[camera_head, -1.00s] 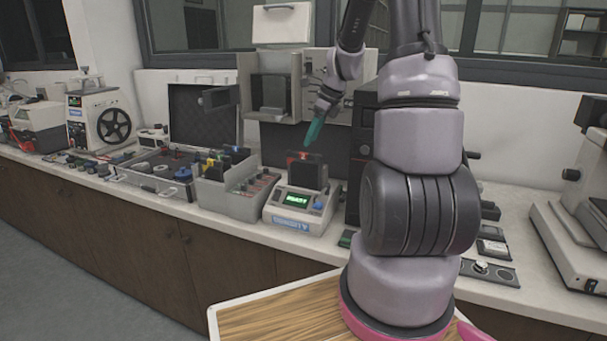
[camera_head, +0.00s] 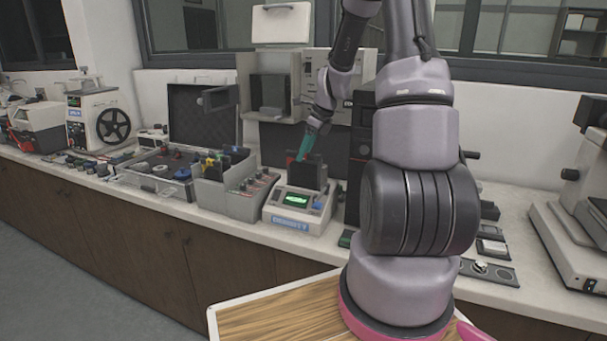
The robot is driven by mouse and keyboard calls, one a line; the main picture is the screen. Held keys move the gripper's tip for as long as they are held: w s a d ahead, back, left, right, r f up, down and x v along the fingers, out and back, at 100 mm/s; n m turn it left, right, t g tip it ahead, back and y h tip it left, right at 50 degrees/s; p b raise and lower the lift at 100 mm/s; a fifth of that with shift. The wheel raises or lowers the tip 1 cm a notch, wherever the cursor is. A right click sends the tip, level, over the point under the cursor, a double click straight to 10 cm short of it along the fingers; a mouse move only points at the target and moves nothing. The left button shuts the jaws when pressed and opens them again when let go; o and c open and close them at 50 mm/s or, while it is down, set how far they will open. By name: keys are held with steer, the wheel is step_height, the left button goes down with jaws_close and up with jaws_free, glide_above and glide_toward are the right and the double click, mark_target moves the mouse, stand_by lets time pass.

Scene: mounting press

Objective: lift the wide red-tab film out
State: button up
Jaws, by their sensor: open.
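A dark upright plate (camera_head: 307,174) stands in the top of the small white bench unit (camera_head: 298,209) with a lit green display. A small red patch (camera_head: 291,158) shows at the plate's upper left; I take it for the red tab of the film. My gripper (camera_head: 303,155) has teal fingers and points down to the left. Its tips are at the plate's top edge, close to the red patch. I cannot tell whether they touch it. The gap between the fingers is too small to make out.
A grey bin (camera_head: 222,190) with colourful small parts stands left of the unit. A black tower (camera_head: 361,150) stands close on the right, behind my arm.

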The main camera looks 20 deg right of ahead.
steer(key=shift+f, duration=0.2)
stand_by(0.3)
jaws_close()
stand_by(1.3)
